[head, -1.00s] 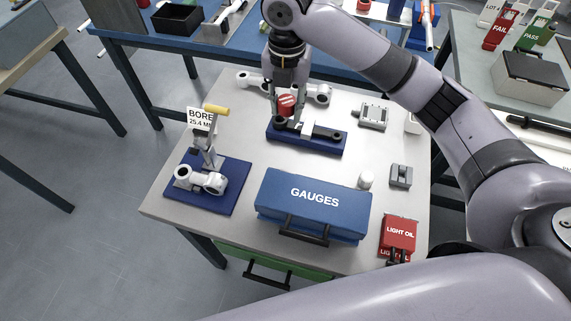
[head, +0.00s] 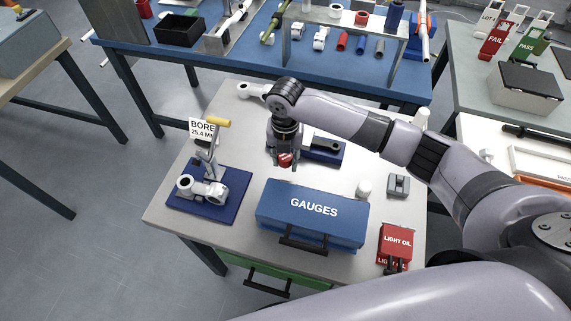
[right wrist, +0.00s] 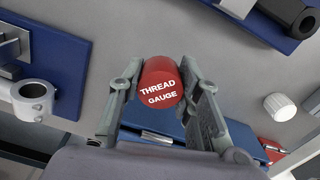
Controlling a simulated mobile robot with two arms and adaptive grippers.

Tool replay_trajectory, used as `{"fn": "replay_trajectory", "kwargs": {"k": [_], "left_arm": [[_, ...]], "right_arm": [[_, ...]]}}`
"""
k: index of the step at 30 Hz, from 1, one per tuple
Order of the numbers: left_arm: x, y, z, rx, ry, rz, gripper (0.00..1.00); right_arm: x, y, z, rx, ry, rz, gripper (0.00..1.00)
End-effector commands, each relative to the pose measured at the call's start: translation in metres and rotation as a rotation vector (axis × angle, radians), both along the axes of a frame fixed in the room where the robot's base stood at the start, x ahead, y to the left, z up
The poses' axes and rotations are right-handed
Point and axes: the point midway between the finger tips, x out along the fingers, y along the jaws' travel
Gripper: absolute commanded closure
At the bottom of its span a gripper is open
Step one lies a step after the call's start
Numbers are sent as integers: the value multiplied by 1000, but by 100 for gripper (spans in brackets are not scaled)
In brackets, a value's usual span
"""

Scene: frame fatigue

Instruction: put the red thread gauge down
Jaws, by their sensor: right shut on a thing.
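The red thread gauge (right wrist: 161,84) shows its labelled round end in the right wrist view, between the two fingers of my right gripper (right wrist: 163,105). In the head view the same red gauge (head: 285,160) is partly hidden by my right gripper (head: 284,164). The gripper is shut on it, pointing down over the grey table (head: 261,107), behind the blue GAUGES case (head: 310,238). I cannot tell whether the gauge touches the table. My left gripper is not in view.
A blue pad with a tool (head: 330,155) lies behind and right.

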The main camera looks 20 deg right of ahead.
Motion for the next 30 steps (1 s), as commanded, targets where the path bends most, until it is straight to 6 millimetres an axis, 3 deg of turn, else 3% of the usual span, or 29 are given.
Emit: {"fn": "replay_trajectory", "kwargs": {"k": [7,20,21,30], "left_arm": [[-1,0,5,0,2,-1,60],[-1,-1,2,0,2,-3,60],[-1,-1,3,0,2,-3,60],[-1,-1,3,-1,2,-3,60]], "right_arm": [[-1,0,-34,-1,3,-1,95],[-1,0,-42,-2,1,-1,95],[-1,0,-41,-2,1,0,66],[-1,0,-40,-1,2,0,49]]}}
